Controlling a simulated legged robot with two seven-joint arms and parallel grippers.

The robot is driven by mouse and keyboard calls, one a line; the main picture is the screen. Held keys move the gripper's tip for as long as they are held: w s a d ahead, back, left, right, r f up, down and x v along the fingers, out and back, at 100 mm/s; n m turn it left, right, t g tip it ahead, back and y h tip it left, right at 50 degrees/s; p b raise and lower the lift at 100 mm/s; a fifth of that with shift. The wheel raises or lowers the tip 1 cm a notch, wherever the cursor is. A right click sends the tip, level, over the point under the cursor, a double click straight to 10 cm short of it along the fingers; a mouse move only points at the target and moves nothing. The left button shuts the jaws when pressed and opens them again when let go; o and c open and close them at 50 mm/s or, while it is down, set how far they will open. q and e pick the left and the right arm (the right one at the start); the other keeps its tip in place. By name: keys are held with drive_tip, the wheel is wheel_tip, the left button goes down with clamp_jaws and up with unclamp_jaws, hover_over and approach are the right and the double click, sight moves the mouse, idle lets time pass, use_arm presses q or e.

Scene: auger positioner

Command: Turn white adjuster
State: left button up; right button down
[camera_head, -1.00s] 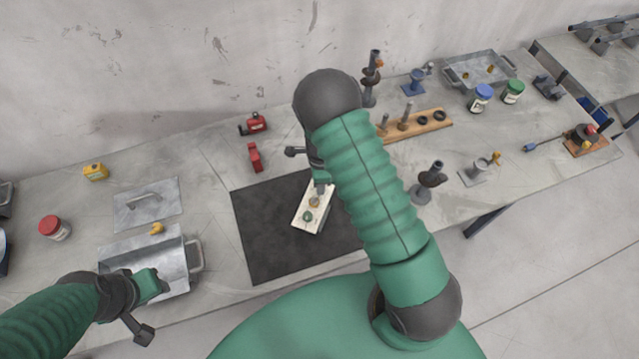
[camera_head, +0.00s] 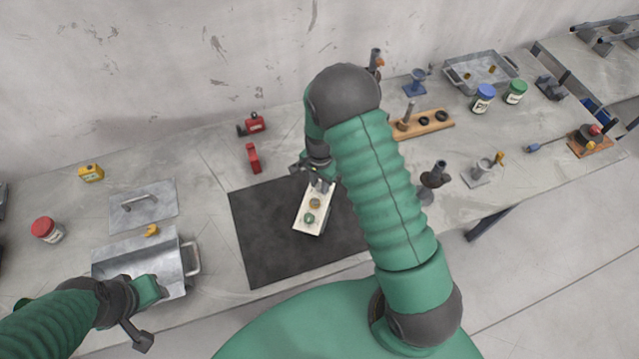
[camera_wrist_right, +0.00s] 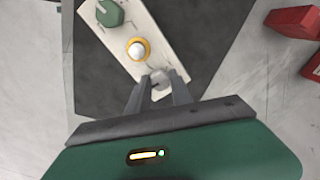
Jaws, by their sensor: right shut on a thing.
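A cream-white panel (camera_head: 308,222) lies on the dark mat. It carries a green knob (camera_wrist_right: 110,12), a yellow ring with a white dome (camera_wrist_right: 138,50) and a small round whitish adjuster (camera_wrist_right: 159,77) near one end. My right gripper (camera_wrist_right: 158,88) is shut on the white adjuster, with one finger on each side of it. In the head view my right gripper (camera_head: 322,186) is over the far end of the panel and hides the adjuster. My left gripper (camera_head: 150,290) is over the metal tray at lower left; its fingers are not clear.
The dark mat (camera_head: 255,245) is bare around the panel. A metal tray (camera_head: 115,262) with a handle stands at left, with a flat lid (camera_head: 150,215) behind it. Two red items (camera_head: 252,158) lie behind the mat. A wooden rack (camera_head: 435,130) is at right.

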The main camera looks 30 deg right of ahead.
sight(320, 186)
drive_tip(key=shift+n, duration=0.3)
idle(0.6)
drive_tip(key=c, duration=1.1)
unclamp_jaws()
drive_tip(key=shift+c, duration=0.2)
drive_tip(key=shift+w+r, duration=0.1)
drive_tip(key=shift+r, duration=0.3)
wheel_tip(320, 186, up, 16)
drive_tip(key=b, duration=0.2)
drive_tip(key=shift+b, duration=0.4)
